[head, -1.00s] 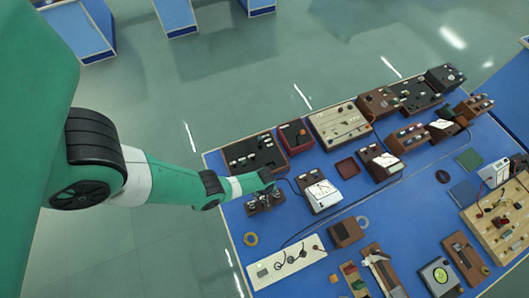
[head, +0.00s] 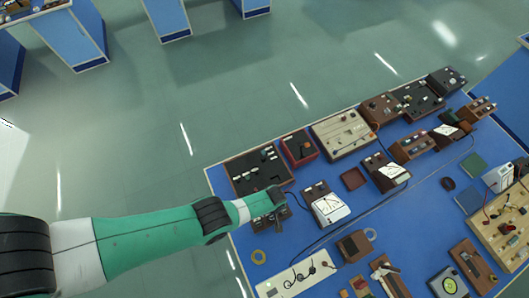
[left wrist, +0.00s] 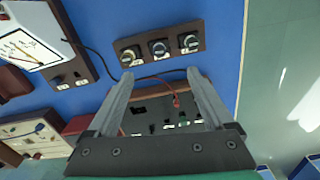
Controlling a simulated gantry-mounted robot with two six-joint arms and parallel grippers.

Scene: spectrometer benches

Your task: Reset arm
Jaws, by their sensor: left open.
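My left arm reaches in from the left in the head view, and its gripper (head: 278,222) is over the left part of the blue bench (head: 225,181). In the left wrist view the gripper (left wrist: 160,74) shows two grey fingers spread apart, with nothing held between them. A brown block with three dark knobs (left wrist: 160,48) lies just beyond the fingertips, apart from them. A brown-edged panel with a red lead shows between and behind the fingers. In the head view the arm's end partly hides the knob block. My right gripper is not in view.
A white-faced meter (head: 326,205) stands right of the gripper. A dark switch box (head: 257,169) and a red box (head: 299,147) stand behind it. The floor left of the bench is clear.

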